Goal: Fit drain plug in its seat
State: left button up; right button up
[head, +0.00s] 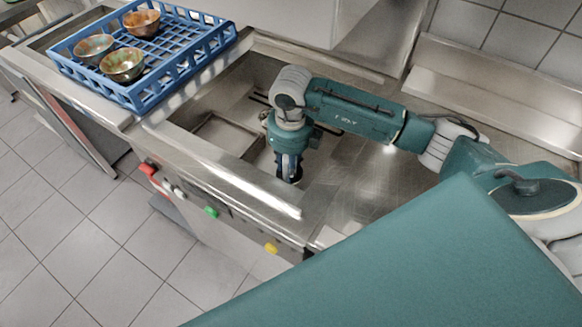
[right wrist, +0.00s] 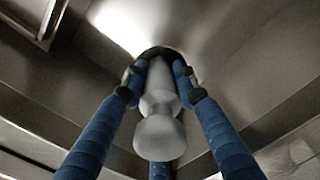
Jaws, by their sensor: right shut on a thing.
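The drain plug (right wrist: 160,118) shows in the right wrist view as a pale grey turned stem with a rounded knob and a dark lower end. My right gripper (head: 289,172) points down inside the sink basin in the head view, close to its front wall. In the right wrist view its blue fingers (right wrist: 158,82) are shut around the stem. A small dark piece shows at the fingertips in the head view. I cannot make out the drain seat, nor tell whether the plug's lower end touches the basin floor. My left gripper is not in view.
The steel sink (head: 195,165) has raised rims and a rectangular tray-like shape (head: 228,134) at the basin's left. A blue rack (head: 142,98) with three bowls stands on the counter at the left. Red, green and yellow controls line the front panel. A steel drainboard lies at the right.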

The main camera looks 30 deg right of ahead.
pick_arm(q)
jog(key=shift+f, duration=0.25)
pick_arm(e)
jog(key=f, duration=0.1)
jog(key=s+f, duration=0.1)
jog(key=shift+s+a+f+g, duration=0.25)
jog(key=shift+f+g, duration=0.05)
jog(key=shift+f, duration=0.1)
jog(key=o, duration=1.3)
jog(key=shift+c, duration=0.2)
jog(key=shift+o, duration=1)
jog(key=shift+w+f, duration=0.3)
jog(key=shift+w, duration=0.1)
jog(key=shift+o, duration=0.5)
jog(key=shift+w+f, duration=0.15)
jog(key=shift+w, duration=0.15)
jog(key=shift+d, duration=0.1)
jog(key=shift+s+r, duration=0.2)
jog(key=shift+r, duration=0.05)
jog(key=shift+c, duration=1.5)
jog(key=o, duration=1.3)
jog(key=shift+d, duration=0.2)
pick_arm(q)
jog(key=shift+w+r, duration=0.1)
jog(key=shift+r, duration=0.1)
pick_arm(e)
jog(key=shift+w+r, duration=0.1)
jog(key=shift+r, duration=0.05)
